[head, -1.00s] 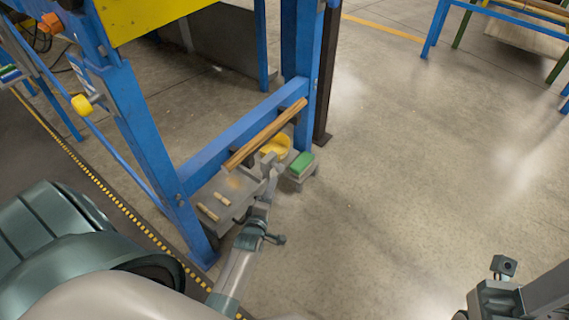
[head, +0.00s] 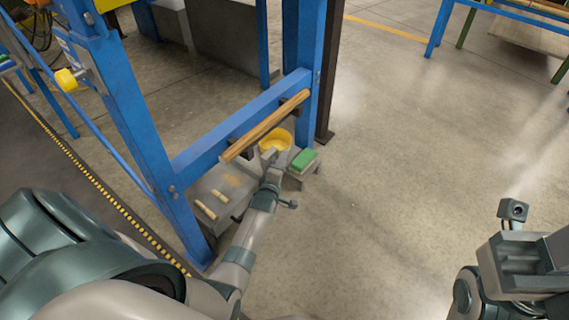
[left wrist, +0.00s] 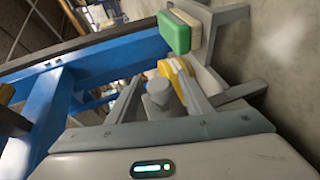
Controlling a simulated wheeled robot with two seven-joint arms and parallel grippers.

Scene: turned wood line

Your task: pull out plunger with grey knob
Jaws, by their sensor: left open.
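A grey knob (left wrist: 160,95) with a stepped, round shape shows in the left wrist view. It lies between the two fingers of my left gripper (left wrist: 162,88), which is open, with a finger on either side; I cannot tell whether they touch it. In the head view my left gripper (head: 272,160) is low by the blue frame (head: 240,115), just below the wooden bar, and the grey knob cannot be made out there. The plunger's shaft is hidden. My right gripper (head: 520,268) is at the lower right, far from the frame, and its fingers are unclear.
A yellow bowl-like object (head: 283,137) and a green block (head: 303,159) sit just beyond my left gripper. A wooden bar (head: 262,127) crosses above. Short wooden pieces (head: 205,210) lie on a grey plate.

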